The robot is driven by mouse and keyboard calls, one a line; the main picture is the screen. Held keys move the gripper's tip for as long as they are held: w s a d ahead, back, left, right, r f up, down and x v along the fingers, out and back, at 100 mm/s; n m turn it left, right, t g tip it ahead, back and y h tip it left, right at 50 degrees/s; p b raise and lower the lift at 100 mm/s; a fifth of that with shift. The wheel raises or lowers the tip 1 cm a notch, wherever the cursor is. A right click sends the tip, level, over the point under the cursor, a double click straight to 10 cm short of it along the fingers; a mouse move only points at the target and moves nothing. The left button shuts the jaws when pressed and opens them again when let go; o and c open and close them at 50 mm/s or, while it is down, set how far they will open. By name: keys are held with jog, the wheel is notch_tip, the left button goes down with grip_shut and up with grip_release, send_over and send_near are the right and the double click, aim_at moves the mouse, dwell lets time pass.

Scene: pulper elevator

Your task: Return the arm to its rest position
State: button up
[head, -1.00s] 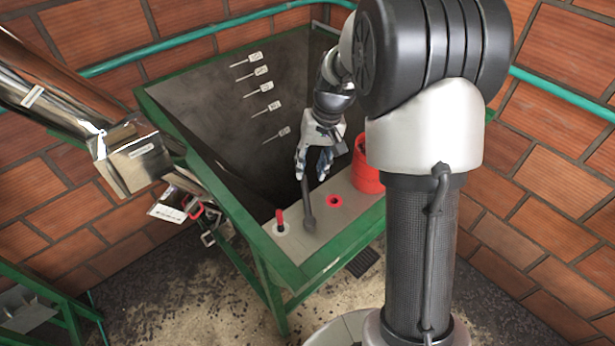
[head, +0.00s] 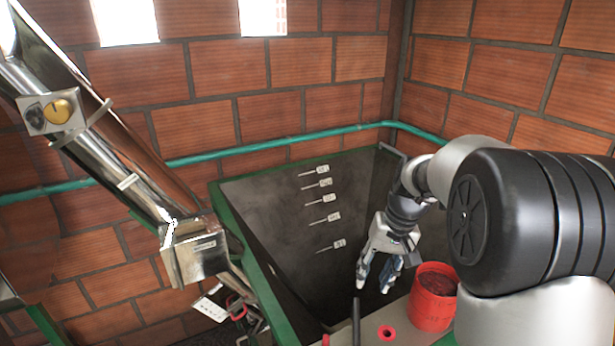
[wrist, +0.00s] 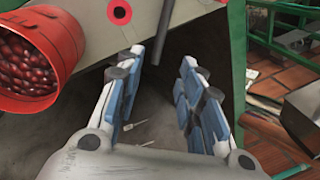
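My gripper (head: 378,272) hangs over the dark hopper (head: 270,230), with its fingers pointing down. In the wrist view the two blue-padded fingers of my gripper (wrist: 160,85) are spread apart with nothing between them. My arm comes in from the right of the head view. A red bucket (head: 432,300) stands on the ledge just right of the fingers and apart from them. In the wrist view the red bucket (wrist: 45,50) holds dark red coffee cherries.
A shiny metal elevator tube (head: 120,165) slopes down on the left to a metal box (head: 195,250), with a padlock and tag below. A grey lever (head: 356,322) and a red ring (head: 386,332) are on the ledge. Level tags (head: 320,200) line the hopper wall. Brick walls stand behind.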

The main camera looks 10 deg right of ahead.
jog(key=s+a+n+t+b, duration=0.1)
jog(key=s+a+b, duration=0.1)
jog(key=s, duration=0.6)
jog(key=s+a+f+n+t+h+b, duration=0.1)
jog(key=s+a+b, duration=0.2)
jog(key=s, duration=0.6)
jog(key=s+a+f+n+t+h+b, duration=0.1)
jog(key=s+a+t+b, duration=0.1)
jog(key=s+b, duration=0.3)
jog(key=s+a, duration=0.1)
jog(key=s, duration=0.2)
jog(key=shift+s, duration=0.35)
jog(key=shift+a, duration=0.1)
jog(key=shift+c, duration=0.4)
